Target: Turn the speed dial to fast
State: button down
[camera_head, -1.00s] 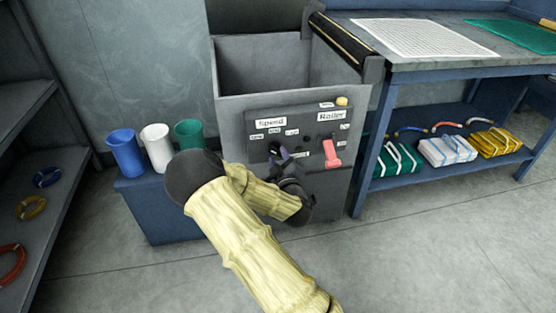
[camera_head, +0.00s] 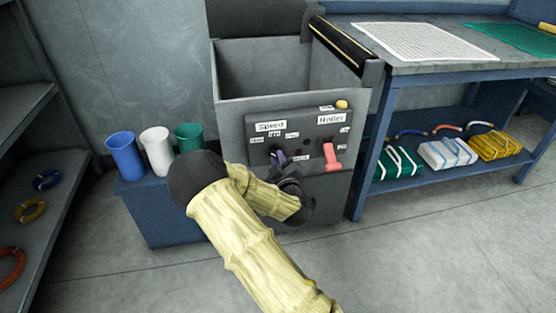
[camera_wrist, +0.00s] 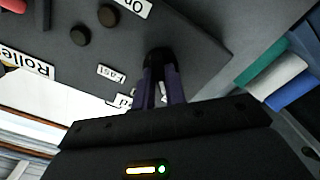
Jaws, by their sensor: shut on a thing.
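The speed dial (camera_wrist: 159,53) is a small dark knob on the grey control panel (camera_head: 310,113), below the "Speed" label (camera_head: 271,126). My gripper (camera_head: 279,156) reaches the panel there and hides most of the dial in the head view. In the wrist view, the purple fingers of my gripper (camera_wrist: 160,78) are shut on the dial. The "Fast" label (camera_wrist: 111,74) lies to the left of the fingers in that view. Which label the dial points at cannot be made out.
A red lever (camera_head: 331,156) stands under the "Roller" label (camera_head: 331,118), right of my gripper. A yellow button (camera_head: 342,104) is above it. Blue, white (camera_head: 157,151) and green cups stand on a blue box at left. A workbench (camera_head: 440,68) is at right.

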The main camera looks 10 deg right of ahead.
jog(key=m+b, duration=0.2)
jog(key=m, duration=1.5)
jog(key=shift+m, duration=0.3)
dwell(0.4)
jog(key=c, duration=1.4)
grip_release()
jog(key=shift+c, duration=0.2)
jog(key=shift+s+a, duration=0.1)
jog(key=shift+s, duration=0.05)
